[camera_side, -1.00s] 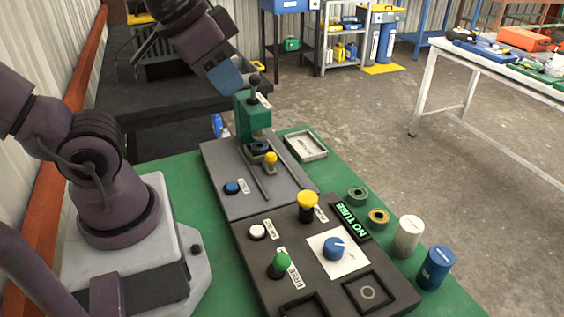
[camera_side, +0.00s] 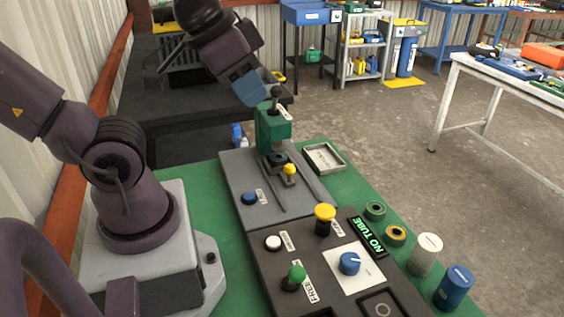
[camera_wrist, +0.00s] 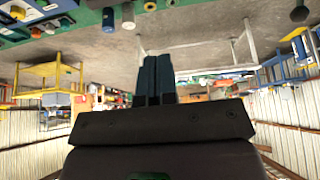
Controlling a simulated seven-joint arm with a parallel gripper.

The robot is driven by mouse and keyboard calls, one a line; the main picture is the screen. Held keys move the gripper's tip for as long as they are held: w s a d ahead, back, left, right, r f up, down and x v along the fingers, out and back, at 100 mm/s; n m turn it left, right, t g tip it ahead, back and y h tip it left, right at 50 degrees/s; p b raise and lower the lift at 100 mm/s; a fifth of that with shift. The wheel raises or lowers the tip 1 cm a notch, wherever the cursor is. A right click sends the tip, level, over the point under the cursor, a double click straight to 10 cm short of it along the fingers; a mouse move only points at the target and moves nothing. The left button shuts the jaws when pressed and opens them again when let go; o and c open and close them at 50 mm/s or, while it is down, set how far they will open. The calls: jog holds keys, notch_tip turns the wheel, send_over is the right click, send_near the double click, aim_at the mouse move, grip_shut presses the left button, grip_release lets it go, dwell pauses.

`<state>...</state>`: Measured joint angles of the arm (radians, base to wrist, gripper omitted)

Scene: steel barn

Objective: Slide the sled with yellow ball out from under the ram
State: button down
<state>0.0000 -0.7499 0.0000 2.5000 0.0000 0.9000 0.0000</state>
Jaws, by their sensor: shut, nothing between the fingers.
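The green ram housing (camera_side: 272,130) stands at the back of the grey plate (camera_side: 243,184), with a black-knobbed lever (camera_side: 276,92) on top. The sled's yellow ball (camera_side: 289,169) shows just in front of the housing, between two rails. A dark round part (camera_side: 277,158) sits behind the ball, at the foot of the housing. How far the sled reaches under the ram is hidden. My gripper (camera_side: 254,94) is shut and empty, with blue fingers, up beside the lever knob in the picture; I cannot tell whether they touch. Its fingers also show together in the wrist view (camera_wrist: 157,80).
A blue button (camera_side: 249,198) is left of the rails. A tray (camera_side: 324,157) and several cylinders stand to the right.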

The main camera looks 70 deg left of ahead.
jog(key=c, duration=1.3)
grip_release()
jog(key=shift+w+f, duration=0.1)
jog(key=shift+f, duration=0.15)
jog(key=o, duration=0.5)
jog(key=shift+w+a+f+n+g, duration=0.15)
jog(key=shift+w+a+f+g, duration=0.1)
jog(key=shift+w+f+g, duration=0.3)
jog(key=shift+w+a+f+n+g, duration=0.15)
jog(key=shift+w+a+f+g, duration=0.15)
jog(key=shift+f, duration=0.3)
jog(key=n+g+y, duration=0.2)
jog(key=n+g, duration=0.3)
jog(key=n, duration=0.1)
send_near(290, 166)
jog(key=f, duration=0.3)
jog(key=a+f, duration=0.1)
jog(key=f, duration=0.2)
jog(key=s+a+f, duration=0.1)
jog(key=f, duration=0.3)
jog(key=shift+f, duration=0.1)
jog(key=shift+c, duration=0.3)
